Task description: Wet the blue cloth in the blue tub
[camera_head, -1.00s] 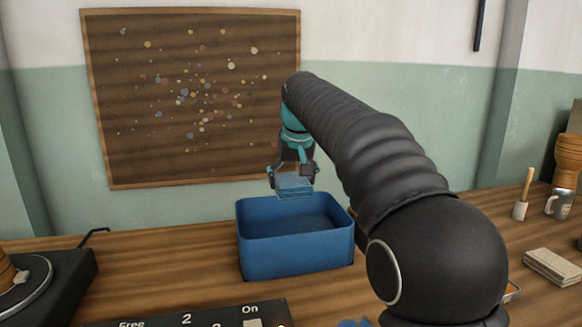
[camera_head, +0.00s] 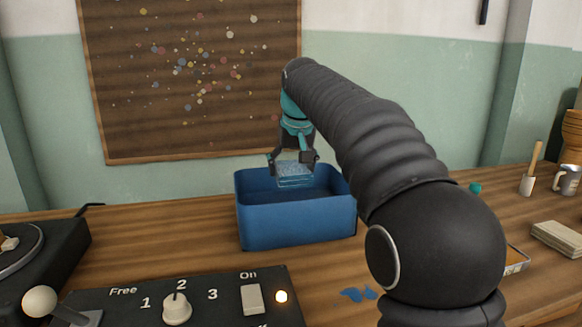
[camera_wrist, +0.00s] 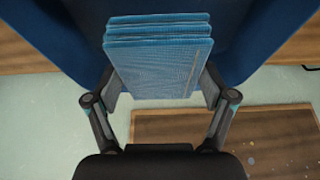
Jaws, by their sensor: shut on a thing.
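The blue tub (camera_head: 297,222) stands on the wooden bench against the wall. My gripper (camera_head: 294,160) points down over the tub's opening and is shut on the folded blue cloth (camera_head: 295,178). The cloth's lower part overlaps the opening, below the level of the back rim in the picture. I cannot tell whether it touches water or is wet. In the wrist view the cloth (camera_wrist: 160,65) shows as a stack of layers between the fingers, with the tub's wall (camera_wrist: 245,30) around it.
A black control panel (camera_head: 220,305) with knob, switch and lit lamp lies in front of the tub. A turntable (camera_head: 30,255) is at left. Blue scraps (camera_head: 355,294), a brush pot (camera_head: 527,185), a mug (camera_head: 566,180) and a pale stack (camera_head: 558,237) are to the right.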

